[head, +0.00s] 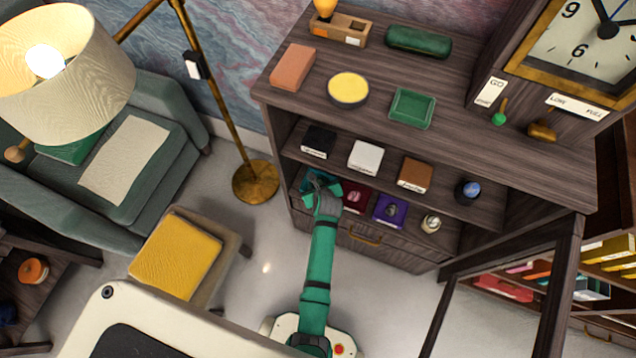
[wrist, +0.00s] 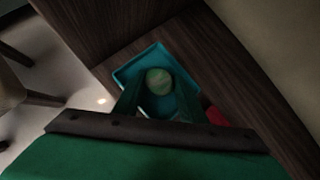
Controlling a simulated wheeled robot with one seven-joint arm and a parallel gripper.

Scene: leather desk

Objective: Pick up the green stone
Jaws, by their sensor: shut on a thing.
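The green stone (wrist: 158,78) is round, pale green with lighter streaks, and shows between my fingertips in the wrist view. My gripper (wrist: 158,90) is shut on it. The stone is over a teal square tray (wrist: 124,74); I cannot tell whether it still touches the tray's floor. In the head view my gripper (head: 322,186) reaches into the left end of the cabinet's lower shelf, and it hides the stone and most of the teal tray there.
A dark red box (head: 355,197) and a purple box (head: 390,210) stand to the right on the same shelf. The upper shelf (head: 337,164) is close above my gripper. The cabinet's left side wall is near. An open glass door (head: 570,270) stands at the right.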

